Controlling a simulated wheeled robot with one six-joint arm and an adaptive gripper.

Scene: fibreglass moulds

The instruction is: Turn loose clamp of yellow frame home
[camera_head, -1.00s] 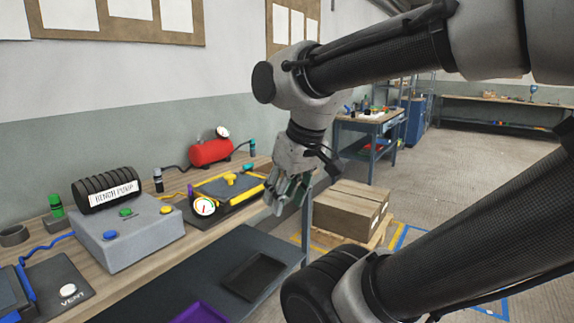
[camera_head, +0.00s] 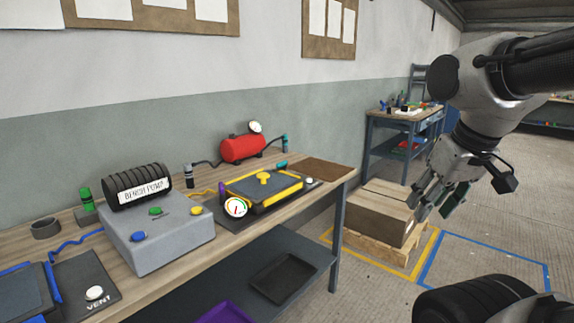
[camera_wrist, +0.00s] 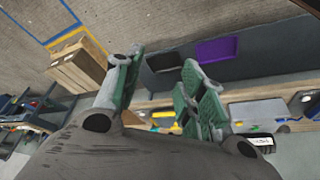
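The yellow frame (camera_head: 284,199) lies on a dark mat on the wooden bench, with a dark panel inside it and a yellow knob (camera_head: 264,178) on top. A round gauge stands at its front left corner. A small purple part (camera_head: 221,188) is by its left side and a teal part (camera_head: 281,164) by its back right; I cannot tell which clamp is loose. My gripper (camera_head: 432,200) is in the air to the right of the bench, well apart from the frame. In the wrist view its green-padded fingers (camera_wrist: 160,92) are spread, with nothing between them.
A grey bench pump box (camera_head: 158,240) with coloured buttons stands left of the frame. A red tank (camera_head: 243,148) is behind it. A cardboard box (camera_head: 378,215) on a pallet stands on the floor beyond the bench's right end. A black tray (camera_head: 284,277) lies on the lower shelf.

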